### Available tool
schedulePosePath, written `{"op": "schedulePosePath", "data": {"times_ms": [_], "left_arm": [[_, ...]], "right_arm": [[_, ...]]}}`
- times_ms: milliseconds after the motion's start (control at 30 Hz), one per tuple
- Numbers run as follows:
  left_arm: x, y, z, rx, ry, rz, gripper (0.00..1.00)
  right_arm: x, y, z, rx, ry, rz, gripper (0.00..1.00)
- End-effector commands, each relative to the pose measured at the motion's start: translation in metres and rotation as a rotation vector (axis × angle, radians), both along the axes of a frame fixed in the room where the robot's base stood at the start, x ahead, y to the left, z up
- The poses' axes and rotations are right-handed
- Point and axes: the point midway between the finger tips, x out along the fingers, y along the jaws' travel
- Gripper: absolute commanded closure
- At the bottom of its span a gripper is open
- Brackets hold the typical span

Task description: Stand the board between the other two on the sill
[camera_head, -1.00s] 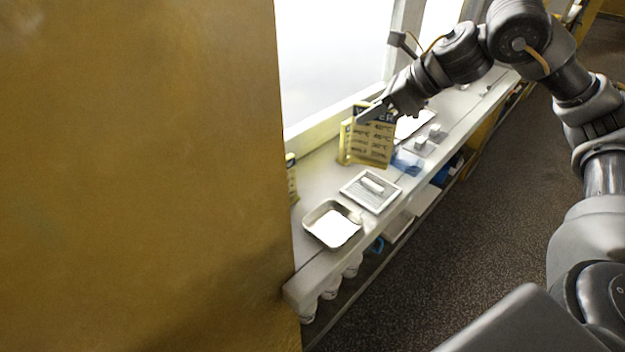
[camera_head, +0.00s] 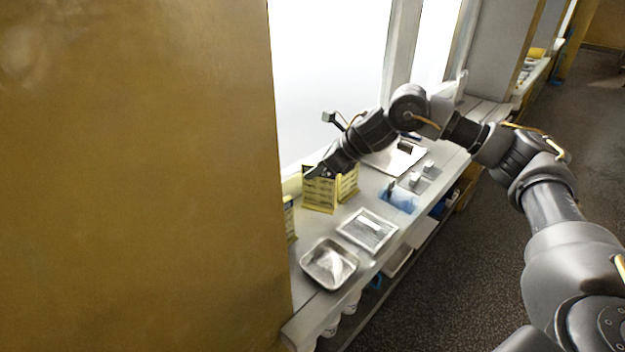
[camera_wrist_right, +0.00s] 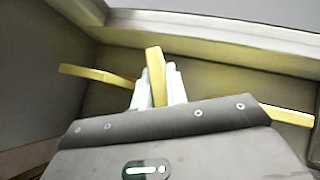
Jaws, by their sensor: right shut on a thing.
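My right gripper (camera_head: 312,174) is shut on a yellow board (camera_head: 320,196) with dark writing and holds it upright, low over the sill (camera_head: 362,195). A second yellow board (camera_head: 348,183) stands just right of it, partly hidden behind it. A third yellow board (camera_head: 289,222) stands to the left, mostly hidden by the brown panel. In the right wrist view, the held board (camera_wrist_right: 156,72) is between my fingers (camera_wrist_right: 158,84), with one board (camera_wrist_right: 97,74) to its left and another (camera_wrist_right: 288,115) to its right. I cannot tell whether the held board touches the sill. My left gripper is out of view.
A metal tray (camera_head: 330,283) and a framed mesh panel (camera_head: 368,243) lie on the sill in front. Blue pieces (camera_head: 399,203), small grey blocks and a white sheet (camera_head: 396,157) lie farther right. The large brown panel (camera_head: 140,180) blocks the left side.

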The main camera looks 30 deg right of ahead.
Motion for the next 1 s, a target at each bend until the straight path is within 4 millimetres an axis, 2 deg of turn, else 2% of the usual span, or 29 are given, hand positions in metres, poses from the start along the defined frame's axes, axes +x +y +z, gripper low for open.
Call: {"op": "schedulePosePath", "data": {"times_ms": [200,500,867,900,1000], "left_arm": [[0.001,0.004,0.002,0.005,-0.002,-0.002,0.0],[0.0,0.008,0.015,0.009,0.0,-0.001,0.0],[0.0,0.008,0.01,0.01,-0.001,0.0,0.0],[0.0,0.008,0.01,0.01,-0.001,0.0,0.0],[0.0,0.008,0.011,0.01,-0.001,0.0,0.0]], "right_arm": [[0.004,0.003,-0.004,0.002,-0.001,-0.001,1.0],[0.008,0.004,-0.039,0.001,-0.001,-0.001,1.0],[0.008,0.004,-0.044,0.001,-0.003,-0.001,1.0],[0.008,0.004,-0.045,0.001,-0.001,-0.001,0.84],[0.008,0.004,-0.044,0.001,-0.001,-0.001,0.71]]}}
